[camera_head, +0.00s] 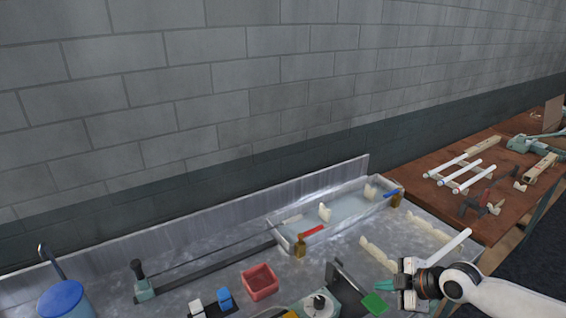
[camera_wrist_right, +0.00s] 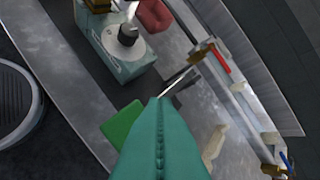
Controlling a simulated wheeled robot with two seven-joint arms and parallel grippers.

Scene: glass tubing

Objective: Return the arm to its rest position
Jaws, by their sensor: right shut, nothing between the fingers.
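My right arm (camera_head: 510,298) comes in from the right in the head view. My right gripper (camera_head: 384,286) has teal fingers and is held over the front right part of the metal worktop (camera_head: 210,268). In the right wrist view its teal fingers (camera_wrist_right: 157,100) are closed together with nothing between them. A green block (camera_head: 375,304) lies close to the fingertips in the head view and left of the fingers in the wrist view (camera_wrist_right: 122,124). My left gripper does not show.
A clear trough (camera_head: 335,217) runs along the back of the worktop. A wooden table (camera_head: 480,205) with white tubes (camera_head: 460,172) is at right.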

